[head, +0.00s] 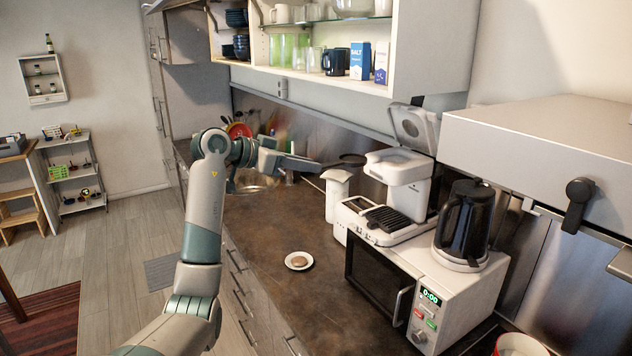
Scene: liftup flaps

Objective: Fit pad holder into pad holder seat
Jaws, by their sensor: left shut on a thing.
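My left gripper (314,164) reaches in over the counter from the left and is shut on the handle end of the pad holder (351,160). The pad holder is a dark, round, shallow spoon-like piece. It is held in the air at the left of the white coffee machine (398,167), apart from the machine as far as I can tell. The machine's lid (413,126) stands open. The pad holder seat in the machine's top cannot be made out clearly. My right gripper is not in view.
A small white saucer (288,264) with a brown round pad (299,261) lies on the dark counter (262,232). A white microwave (440,290) carries a black kettle (464,222). The open shelf (300,75) hangs above.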

